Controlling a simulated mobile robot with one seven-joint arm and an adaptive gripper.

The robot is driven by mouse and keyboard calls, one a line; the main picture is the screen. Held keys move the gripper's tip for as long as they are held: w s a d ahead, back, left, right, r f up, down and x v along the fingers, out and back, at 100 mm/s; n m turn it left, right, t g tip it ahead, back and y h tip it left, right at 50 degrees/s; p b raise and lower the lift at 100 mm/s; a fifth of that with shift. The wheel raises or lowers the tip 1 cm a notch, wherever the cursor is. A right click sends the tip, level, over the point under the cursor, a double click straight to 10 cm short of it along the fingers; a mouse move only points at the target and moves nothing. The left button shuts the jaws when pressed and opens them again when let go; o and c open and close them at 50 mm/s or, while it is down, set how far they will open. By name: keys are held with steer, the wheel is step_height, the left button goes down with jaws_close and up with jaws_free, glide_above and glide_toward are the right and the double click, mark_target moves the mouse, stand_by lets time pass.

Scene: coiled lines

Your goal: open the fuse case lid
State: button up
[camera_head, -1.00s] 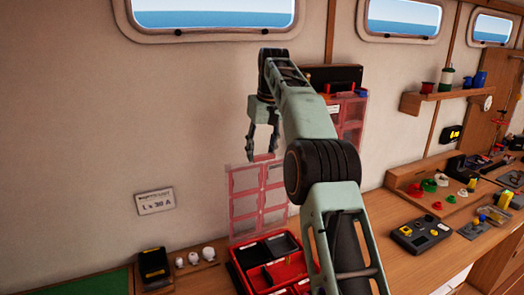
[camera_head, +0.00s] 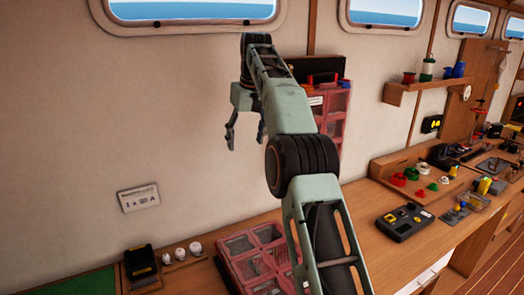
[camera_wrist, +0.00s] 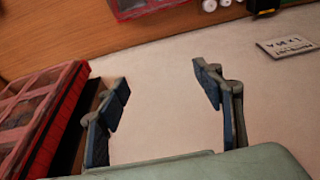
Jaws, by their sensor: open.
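A red case with a clear pinkish, divided lid (camera_head: 252,255) lies on the bench, partly hidden by my arm. Its lid looks down over the case; whether it is fully shut I cannot tell. The red edge of this case (camera_wrist: 145,8) shows at the top of the wrist view. A similar red case with clear windows (camera_head: 334,112) is on the wall behind my arm, and at the left of the wrist view (camera_wrist: 35,110). The pictures do not label which is the fuse case. My gripper (camera_head: 246,142) is open and empty, above the bench case near the wall; its fingers (camera_wrist: 163,85) touch nothing.
A label plate (camera_head: 138,198) is on the wall at left. A black-and-yellow device (camera_head: 141,264) and several white knobs (camera_head: 181,254) stand left of the bench case. A dark panel (camera_head: 404,222) lies to the right.

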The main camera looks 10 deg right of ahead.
steer(key=s+d+r, duration=0.1)
steer(key=s+d, duration=0.2)
steer(key=s, duration=0.8)
steer(key=shift+s+d, duration=0.4)
stand_by(0.3)
steer(key=shift+r, duration=0.15)
